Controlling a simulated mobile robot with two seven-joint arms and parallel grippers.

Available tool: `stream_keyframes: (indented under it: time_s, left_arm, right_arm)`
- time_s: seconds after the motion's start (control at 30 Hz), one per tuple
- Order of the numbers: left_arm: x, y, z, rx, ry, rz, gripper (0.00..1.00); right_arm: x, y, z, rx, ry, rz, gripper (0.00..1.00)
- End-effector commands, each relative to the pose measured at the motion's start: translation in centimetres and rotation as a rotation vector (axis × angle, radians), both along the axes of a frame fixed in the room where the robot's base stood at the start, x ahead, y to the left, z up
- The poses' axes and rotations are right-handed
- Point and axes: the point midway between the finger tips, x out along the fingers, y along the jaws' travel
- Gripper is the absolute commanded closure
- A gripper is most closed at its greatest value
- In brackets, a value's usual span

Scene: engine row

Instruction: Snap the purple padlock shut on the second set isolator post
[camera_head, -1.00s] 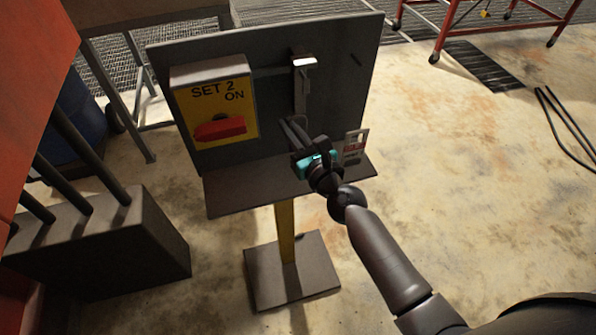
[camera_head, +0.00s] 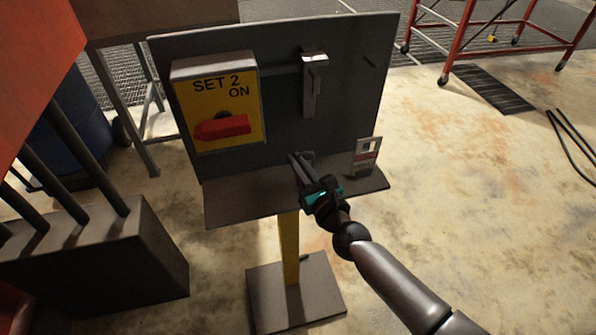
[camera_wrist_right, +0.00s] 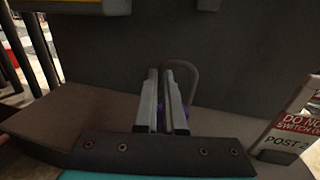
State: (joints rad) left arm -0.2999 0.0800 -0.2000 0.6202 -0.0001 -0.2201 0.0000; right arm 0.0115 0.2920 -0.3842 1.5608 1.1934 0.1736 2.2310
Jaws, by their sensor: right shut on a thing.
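The set 2 isolator (camera_head: 215,105) is a yellow box with a red handle on a dark upright board (camera_head: 285,110). A pale metal bracket (camera_head: 314,85) stands on the board to its right. My right gripper (camera_head: 302,162) is over the shelf below the bracket, clear of it. In the right wrist view its fingers (camera_wrist_right: 167,100) are shut on the purple padlock (camera_wrist_right: 187,113). Only a little purple and the grey shackle (camera_wrist_right: 195,72) show past the fingers; whether the shackle is closed I cannot tell. My left gripper is out of view.
A card (camera_head: 366,155) reading "POST 2" in the right wrist view stands at the shelf's (camera_head: 240,205) right end. The board stands on a yellow post (camera_head: 289,245). A dark block with bars (camera_head: 95,255) stands at lower left. Floor at right is mostly clear.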

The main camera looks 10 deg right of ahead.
Motion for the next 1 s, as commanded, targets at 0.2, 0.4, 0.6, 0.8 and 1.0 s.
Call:
stream_keyframes:
  time_s: [0.2,0.4,0.6,0.8,1.0]
  left_arm:
    - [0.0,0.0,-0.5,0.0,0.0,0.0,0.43]
    - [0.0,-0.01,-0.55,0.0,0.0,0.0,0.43]
    - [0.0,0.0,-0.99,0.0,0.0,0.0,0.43]
    - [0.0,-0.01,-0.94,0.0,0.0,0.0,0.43]
    - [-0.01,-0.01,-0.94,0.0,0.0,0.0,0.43]
  right_arm:
    - [0.02,-0.01,-0.7,0.0,-0.002,0.0,1.0]
    - [0.02,-0.01,-0.72,0.0,-0.002,0.0,1.0]
    - [-0.01,0.02,-1.17,0.001,0.0,0.001,0.88]
    - [-0.01,0.02,-1.12,0.001,0.0,0.0,0.66]
    - [0.0,0.01,-1.13,0.001,0.0,0.0,0.63]
